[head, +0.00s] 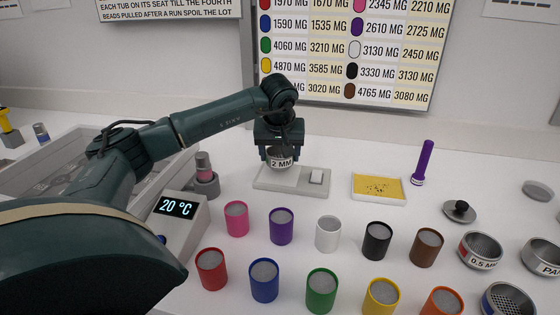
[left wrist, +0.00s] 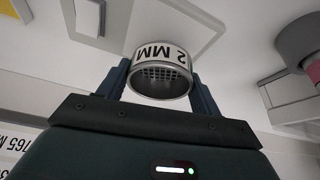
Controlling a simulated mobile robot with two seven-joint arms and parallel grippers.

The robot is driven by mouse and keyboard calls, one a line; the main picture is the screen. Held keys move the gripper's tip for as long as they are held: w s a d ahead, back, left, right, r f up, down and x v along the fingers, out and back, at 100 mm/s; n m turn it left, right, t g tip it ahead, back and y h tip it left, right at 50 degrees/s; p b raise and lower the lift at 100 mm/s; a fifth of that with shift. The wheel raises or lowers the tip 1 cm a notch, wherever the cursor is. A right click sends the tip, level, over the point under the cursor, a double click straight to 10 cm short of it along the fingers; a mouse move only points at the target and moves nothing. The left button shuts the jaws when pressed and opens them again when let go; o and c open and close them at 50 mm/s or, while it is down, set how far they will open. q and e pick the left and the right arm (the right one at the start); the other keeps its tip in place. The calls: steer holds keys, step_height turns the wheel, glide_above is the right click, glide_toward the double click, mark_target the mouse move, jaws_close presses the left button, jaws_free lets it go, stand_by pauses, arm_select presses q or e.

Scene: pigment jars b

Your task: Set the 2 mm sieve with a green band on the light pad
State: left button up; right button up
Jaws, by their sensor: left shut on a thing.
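My left gripper (head: 281,154) is shut on a small metal sieve (head: 281,163) labelled 2 MM. In the left wrist view the sieve (left wrist: 161,77) sits between the two fingers, its perforated mesh and white label showing. My right gripper is not in view.
A white block (head: 316,176) sits on the base's right part. A yellow tray (head: 379,187) stands to the right. Coloured jars fill the front, including a pink one (head: 236,218) and a purple one (head: 281,226). A 0.5 MM sieve (head: 481,249) is at right, a 20 °C display (head: 175,207) at left.

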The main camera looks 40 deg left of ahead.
arm_select(q)
step_height(320, 180, down, 2)
steer(key=shift+f, duration=0.15)
steer(key=o, duration=1)
steer(key=shift+f, duration=0.1)
steer(key=v, duration=1.2)
